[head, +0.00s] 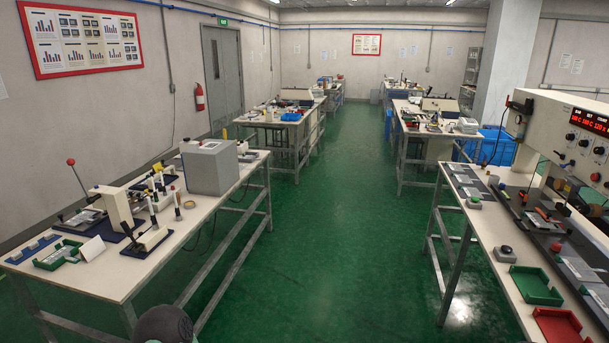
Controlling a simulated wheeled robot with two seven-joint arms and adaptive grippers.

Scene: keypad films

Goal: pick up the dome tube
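I cannot single out the dome tube for certain. Several small upright pale and dark tube-like items (160,190) stand in the middle of the left workbench (115,277), beside a grey box-shaped machine (210,166). They are too small to tell apart. Neither of my grippers shows in the head view. A dark rounded part at the bottom edge seems to be mine.
A lever press (115,207) and a green tray (59,255) are on the left bench. The right bench holds a large machine (562,140), a green tray (535,286) and a red tray (560,325). The green floor (330,240) between the benches is clear.

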